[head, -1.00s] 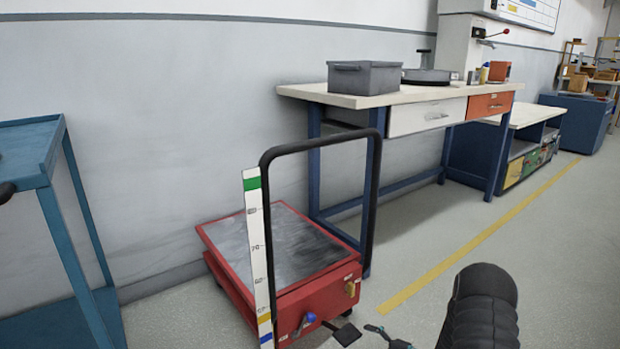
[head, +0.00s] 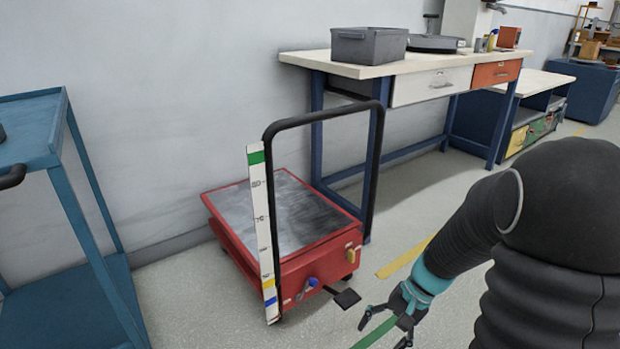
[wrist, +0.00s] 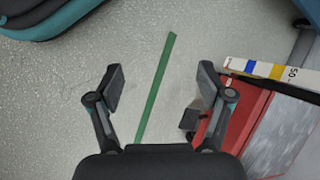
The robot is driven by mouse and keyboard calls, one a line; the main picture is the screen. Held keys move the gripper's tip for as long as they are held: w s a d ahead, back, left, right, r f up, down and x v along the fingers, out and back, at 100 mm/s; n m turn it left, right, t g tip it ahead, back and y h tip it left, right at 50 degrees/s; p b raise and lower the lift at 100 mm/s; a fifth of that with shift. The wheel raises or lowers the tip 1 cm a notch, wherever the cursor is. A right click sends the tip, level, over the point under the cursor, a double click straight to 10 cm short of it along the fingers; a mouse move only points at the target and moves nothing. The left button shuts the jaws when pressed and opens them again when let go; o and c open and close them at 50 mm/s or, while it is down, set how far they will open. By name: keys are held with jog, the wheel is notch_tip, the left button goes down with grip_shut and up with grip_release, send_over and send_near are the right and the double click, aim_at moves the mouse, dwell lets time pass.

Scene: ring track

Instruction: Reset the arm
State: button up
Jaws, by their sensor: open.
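My arm, black with a teal wrist band, reaches in from the right of the head view. My gripper (head: 384,331) is at the bottom of that view, in front of the red lift cart's pedal end. In the wrist view my gripper (wrist: 162,88) is open, its two dark fingers wide apart and nothing gripped. A green strip (wrist: 156,85) shows between and beyond the fingers, over the grey floor, touching neither. It also shows in the head view (head: 372,340) by the gripper. I cannot tell its height.
The red lift cart (head: 318,265) with black handle and white scale post (head: 262,225) stands left of my gripper. A blue trolley (head: 92,245) is far left. A workbench (head: 345,70) with a grey bin (head: 368,47) stands behind. Floor by the yellow line (head: 402,260) is clear.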

jog(key=s+r+n+t+h+p, duration=0.2)
jog(key=s+r, duration=0.2)
jog(key=r, duration=0.4)
jog(key=s+r+n+t+h+p, duration=0.1)
jog(key=s+r+t+h+p, duration=0.1)
jog(key=r, duration=0.7)
jog(key=s+r+n+t+h+p, duration=0.1)
jog(key=s+r+n+t+p, duration=0.1)
jog(key=s+r, duration=0.4)
jog(key=shift+d+r+n+t+h, duration=0.35)
jog(key=shift+r+t, duration=0.35)
jog(key=shift+r, duration=1.05)
jog(key=shift+a, duration=0.1)
